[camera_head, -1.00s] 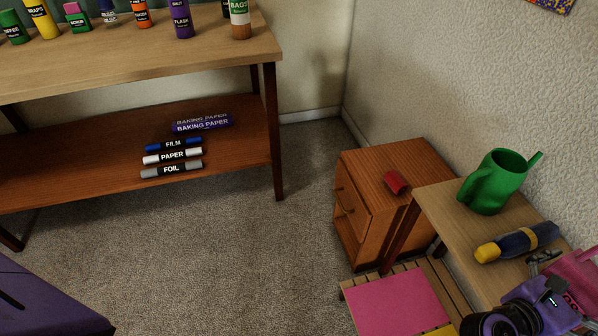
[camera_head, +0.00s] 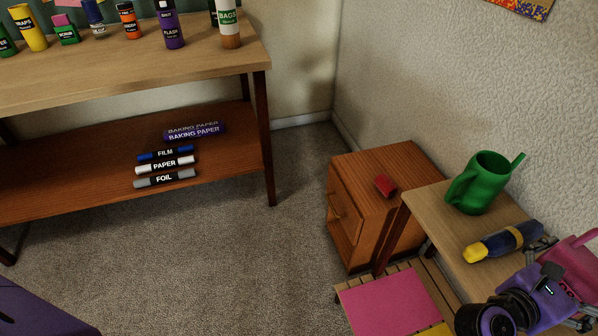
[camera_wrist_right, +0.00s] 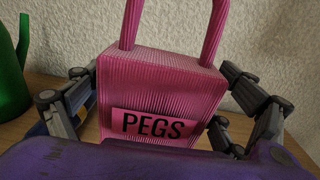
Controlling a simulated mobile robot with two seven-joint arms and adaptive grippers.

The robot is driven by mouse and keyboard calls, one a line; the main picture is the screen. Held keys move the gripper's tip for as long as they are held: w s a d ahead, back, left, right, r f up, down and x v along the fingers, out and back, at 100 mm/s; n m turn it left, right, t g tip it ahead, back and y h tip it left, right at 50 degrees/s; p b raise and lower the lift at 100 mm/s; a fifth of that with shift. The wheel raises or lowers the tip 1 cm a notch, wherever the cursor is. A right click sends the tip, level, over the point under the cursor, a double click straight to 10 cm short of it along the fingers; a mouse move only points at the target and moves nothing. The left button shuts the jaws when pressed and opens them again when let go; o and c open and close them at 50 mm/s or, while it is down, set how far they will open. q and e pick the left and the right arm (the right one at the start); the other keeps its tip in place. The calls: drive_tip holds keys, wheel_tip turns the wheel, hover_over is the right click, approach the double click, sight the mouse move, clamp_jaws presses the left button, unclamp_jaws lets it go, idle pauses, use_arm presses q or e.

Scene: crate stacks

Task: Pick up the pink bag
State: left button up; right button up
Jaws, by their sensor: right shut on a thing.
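The pink bag (camera_head: 573,266) is at the right edge of the head view, over the right-hand wooden table. In the right wrist view it is a ribbed pink bag (camera_wrist_right: 160,82) with a PEGS label and two upright handles. My purple right gripper (camera_head: 566,284) is at the bag. In the right wrist view its grey fingers stand on both sides of the bag, shut on it. The bag looks upright. Its bottom is hidden behind the purple gripper body, so I cannot tell whether it touches the table. My left gripper is in neither view.
A red object (camera_head: 385,186) lies on the wooden cabinet (camera_head: 400,160). A slatted stand with a pink panel (camera_head: 388,302) is below. Textured wall is behind.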

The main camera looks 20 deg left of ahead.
sight(586, 268)
drive_tip(key=s+a+r, duration=0.1)
drive_tip(key=r, duration=0.2)
drive_tip(key=s+a+r+p, duration=0.1)
drive_tip(key=shift+s+a+r, duration=0.3)
drive_tip(key=shift+r, duration=0.05)
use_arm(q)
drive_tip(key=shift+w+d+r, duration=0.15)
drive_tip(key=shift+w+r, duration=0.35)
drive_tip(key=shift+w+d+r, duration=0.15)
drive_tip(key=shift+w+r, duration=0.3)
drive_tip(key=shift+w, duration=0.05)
use_arm(e)
drive_tip(key=s+a+r, duration=0.3)
drive_tip(key=s+a, duration=0.3)
drive_tip(key=shift+s+a+r, duration=0.15)
drive_tip(key=shift+a+r, duration=0.1)
drive_tip(key=shift+r, duration=0.15)
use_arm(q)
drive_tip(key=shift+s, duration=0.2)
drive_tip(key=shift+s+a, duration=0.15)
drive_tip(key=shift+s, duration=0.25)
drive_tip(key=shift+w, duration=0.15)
